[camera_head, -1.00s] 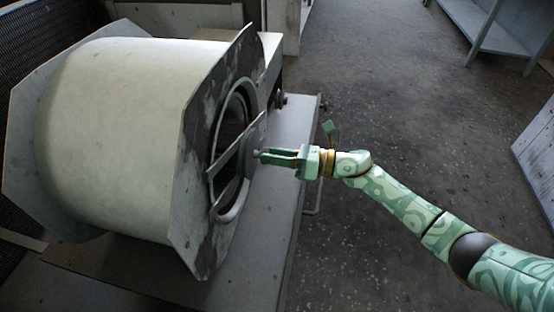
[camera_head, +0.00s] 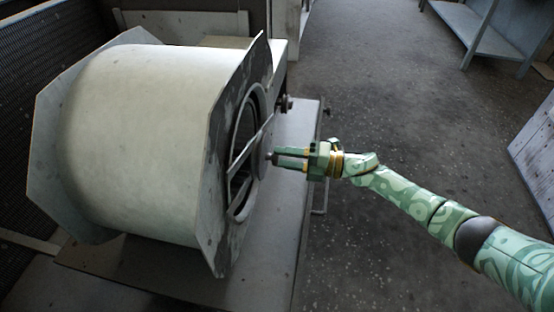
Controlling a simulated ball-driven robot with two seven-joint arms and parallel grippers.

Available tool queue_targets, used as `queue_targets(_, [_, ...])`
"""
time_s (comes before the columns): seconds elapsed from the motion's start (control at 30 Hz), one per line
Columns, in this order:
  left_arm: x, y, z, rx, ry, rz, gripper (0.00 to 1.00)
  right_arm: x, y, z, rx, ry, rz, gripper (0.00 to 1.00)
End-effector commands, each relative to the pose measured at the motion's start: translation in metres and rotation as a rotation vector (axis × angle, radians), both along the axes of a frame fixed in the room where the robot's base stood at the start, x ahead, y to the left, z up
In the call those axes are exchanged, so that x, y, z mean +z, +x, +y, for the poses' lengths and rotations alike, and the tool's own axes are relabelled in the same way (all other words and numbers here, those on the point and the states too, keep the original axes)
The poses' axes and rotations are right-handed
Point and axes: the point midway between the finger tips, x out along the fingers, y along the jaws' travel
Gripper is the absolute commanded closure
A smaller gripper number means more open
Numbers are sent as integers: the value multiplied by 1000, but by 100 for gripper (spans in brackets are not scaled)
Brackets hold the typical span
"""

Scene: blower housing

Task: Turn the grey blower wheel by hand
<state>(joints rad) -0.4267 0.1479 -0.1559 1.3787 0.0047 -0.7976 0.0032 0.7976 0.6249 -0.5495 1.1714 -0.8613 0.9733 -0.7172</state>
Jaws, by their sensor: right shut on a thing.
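The grey blower wheel (camera_head: 243,176) sits in the round opening of the blower housing's dark end plate (camera_head: 219,222). Its flat bars and hub face right, toward my arm. The large cream housing drum (camera_head: 140,140) fills the left of the view. My left gripper is not in view.
The housing stands on a grey bench (camera_head: 285,225) with a rail on its right edge. Open dark floor (camera_head: 400,110) lies to the right. A blue-grey shelf unit (camera_head: 490,35) stands at the back right. A dark mesh panel (camera_head: 35,70) is at the far left.

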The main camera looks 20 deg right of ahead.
Motion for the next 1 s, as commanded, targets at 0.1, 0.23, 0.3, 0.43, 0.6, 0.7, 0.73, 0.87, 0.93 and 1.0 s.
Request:
queue_targets(0.1, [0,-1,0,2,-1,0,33,0,1,-8,-5,47,74,100])
queue_targets(0.23, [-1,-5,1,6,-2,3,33,0,1,-12,-6,96,144,100])
queue_targets(0.3, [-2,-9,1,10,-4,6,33,0,1,-12,-5,117,176,100])
queue_targets(0.43, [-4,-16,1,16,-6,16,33,0,1,-12,-5,147,219,100])
queue_targets(0.6, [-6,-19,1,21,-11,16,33,-1,1,-13,-5,171,254,100])
queue_targets(0.7, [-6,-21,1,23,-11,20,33,-1,1,-13,-6,178,264,100])
queue_targets(0.73, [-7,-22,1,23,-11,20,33,-1,1,-13,-6,179,265,100])
queue_targets(0.87, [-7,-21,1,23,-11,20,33,-1,1,-13,-6,181,268,100])
queue_targets(0.93, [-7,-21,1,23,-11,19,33,-1,1,-13,-6,181,268,100])
queue_targets(1.0, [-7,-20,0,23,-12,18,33,-1,1,-13,-6,180,267,100])
